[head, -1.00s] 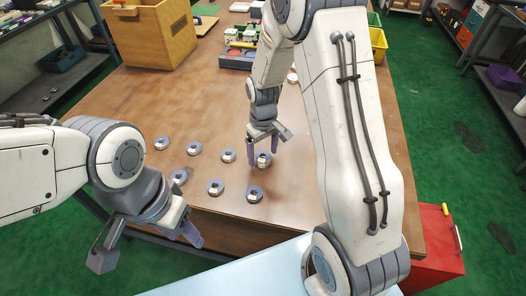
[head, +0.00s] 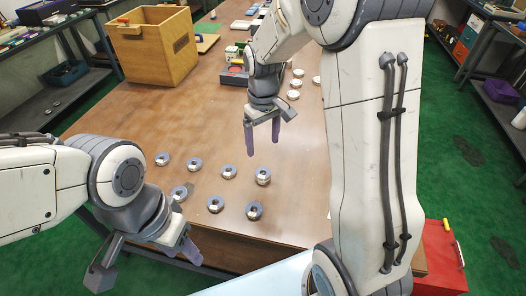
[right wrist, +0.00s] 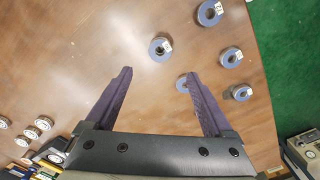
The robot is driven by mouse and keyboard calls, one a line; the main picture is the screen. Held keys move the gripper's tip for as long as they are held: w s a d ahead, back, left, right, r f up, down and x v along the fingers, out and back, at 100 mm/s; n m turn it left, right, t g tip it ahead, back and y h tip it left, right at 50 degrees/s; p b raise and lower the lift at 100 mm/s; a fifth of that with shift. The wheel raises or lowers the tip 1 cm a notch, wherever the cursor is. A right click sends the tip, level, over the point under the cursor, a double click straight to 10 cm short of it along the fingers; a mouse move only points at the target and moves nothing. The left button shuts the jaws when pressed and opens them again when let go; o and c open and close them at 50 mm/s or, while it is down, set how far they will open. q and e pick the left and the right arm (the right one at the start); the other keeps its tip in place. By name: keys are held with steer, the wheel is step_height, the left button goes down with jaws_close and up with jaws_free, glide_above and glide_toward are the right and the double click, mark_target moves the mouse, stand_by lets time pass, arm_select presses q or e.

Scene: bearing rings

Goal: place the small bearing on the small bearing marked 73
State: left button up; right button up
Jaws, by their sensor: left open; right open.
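Several grey bearing rings with white labels stand on the brown table; their numbers are too small to read. The ring at the right end of the back row (head: 263,176) looks taller than the others, like one ring stacked on another; in the right wrist view, a ring (right wrist: 160,48) lies ahead of the fingers. My right gripper (head: 262,138) is open and empty, above and behind the tall ring, apart from it. In its wrist view, one finger partly hides a ring (right wrist: 182,83). My left gripper (head: 148,262) is open and empty, at the table's front-left edge.
Other rings (head: 215,204) stand in front and to the left. Small white-topped pieces (head: 296,84) are at the back right. A wooden box (head: 152,50) stands at the back left. A red cabinet (head: 440,255) is at the right. The table's left-middle is clear.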

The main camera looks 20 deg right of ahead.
steer(key=s+a+r+n, duration=0.2)
steer(key=s+a+r, duration=0.2)
steer(key=s+a, duration=0.6)
steer(key=s+a+n+y, duration=0.1)
steer(key=s+a, duration=0.3)
steer(key=s, duration=0.9)
steer(key=shift+s+n, duration=0.4)
steer(key=shift+n, duration=0.1)
steer(key=shift+r, duration=0.1)
